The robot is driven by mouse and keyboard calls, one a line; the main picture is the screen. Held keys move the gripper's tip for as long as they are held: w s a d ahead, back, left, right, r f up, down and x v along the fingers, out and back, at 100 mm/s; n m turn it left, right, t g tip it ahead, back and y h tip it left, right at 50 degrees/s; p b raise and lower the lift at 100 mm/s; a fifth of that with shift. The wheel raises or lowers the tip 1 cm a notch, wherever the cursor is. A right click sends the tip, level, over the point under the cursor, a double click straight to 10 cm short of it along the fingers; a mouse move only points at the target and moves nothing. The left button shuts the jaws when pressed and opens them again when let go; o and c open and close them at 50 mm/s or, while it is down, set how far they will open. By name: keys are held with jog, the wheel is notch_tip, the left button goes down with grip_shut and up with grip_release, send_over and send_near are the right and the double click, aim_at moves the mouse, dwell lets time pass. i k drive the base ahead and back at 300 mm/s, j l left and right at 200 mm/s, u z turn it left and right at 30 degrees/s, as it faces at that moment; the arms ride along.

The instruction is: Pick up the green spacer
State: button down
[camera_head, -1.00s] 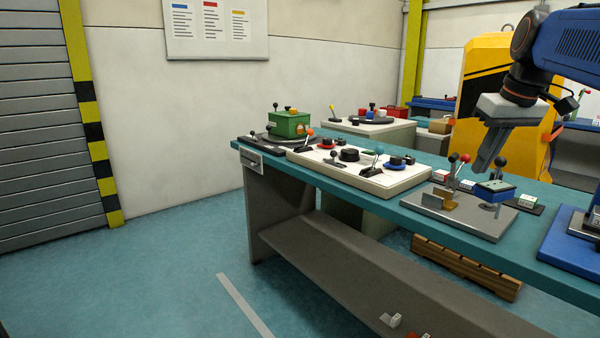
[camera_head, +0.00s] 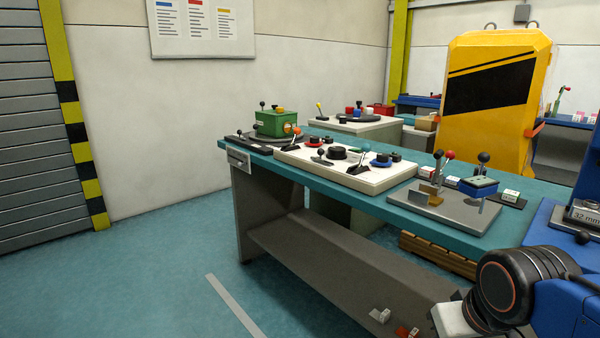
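I cannot single out the green spacer with certainty. A small pale block with greenish marks (camera_head: 511,196) sits on a dark strip at the right of the bench, beside the grey fixture plate; it may be a spacer. My gripper's pale housing (camera_head: 450,320) shows at the bottom edge, low in front of the bench. Its fingers are not visible, so I cannot tell whether they are open or shut, or whether they hold anything.
The teal bench (camera_head: 400,212) carries a white control panel (camera_head: 365,180), a green box (camera_head: 275,123) and a grey plate with levers (camera_head: 455,210). Small blocks (camera_head: 380,315) lie on the lower shelf (camera_head: 335,265). The floor at left is clear.

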aim_at(509, 195)
jog(key=j+z, duration=0.1)
jog(key=z, duration=0.55)
jog(key=i+j+z, duration=0.1)
jog(key=j+z, duration=0.6)
jog(key=j, duration=0.25)
jog(key=j+z, duration=0.35)
jog(key=j, duration=0.7)
jog(key=k+j, duration=0.15)
jog(key=j, duration=0.35)
